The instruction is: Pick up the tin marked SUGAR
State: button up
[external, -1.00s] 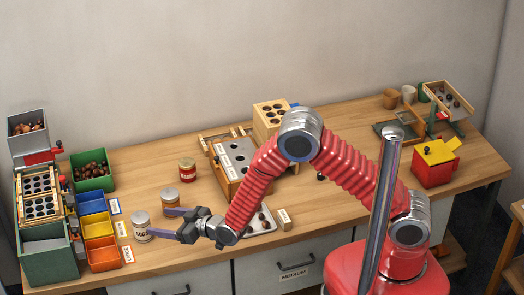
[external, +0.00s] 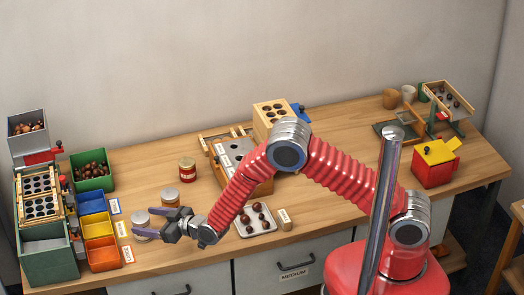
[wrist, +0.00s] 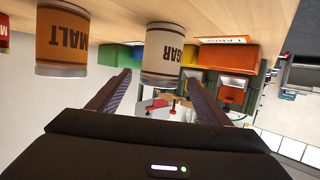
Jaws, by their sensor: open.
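The SUGAR tin (external: 140,218) is white with a silver lid and stands upright near the left front of the bench. In the wrist view, the SUGAR tin (wrist: 163,58) appears inverted, its dark lettering partly readable, in line with the gap between my fingers. My gripper (external: 144,222) is open, its purple fingers reaching toward the tin, one on either side of its line. In the wrist view my gripper (wrist: 158,90) is empty. I cannot tell whether the fingers touch the tin. The lower part of the tin is partly hidden by a finger in the external view.
The orange MALT tin (external: 169,199) stands close behind my gripper; a red tin (external: 187,170) is farther back. Blue, yellow and orange bins (external: 103,256) lie to the left. A chestnut tray (external: 243,230) lies to the right.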

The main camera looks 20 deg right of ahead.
aim_at(132, 217)
jog(key=shift+x, duration=1.1)
jog(key=shift+x, duration=2.6)
jog(key=shift+w, duration=0.1)
jog(key=shift+c, duration=0.5)
jog(key=c, duration=1.3)
jog(key=shift+r, duration=0.15)
notch_tip(132, 217, up, 10)
jog(key=shift+f, duration=0.1)
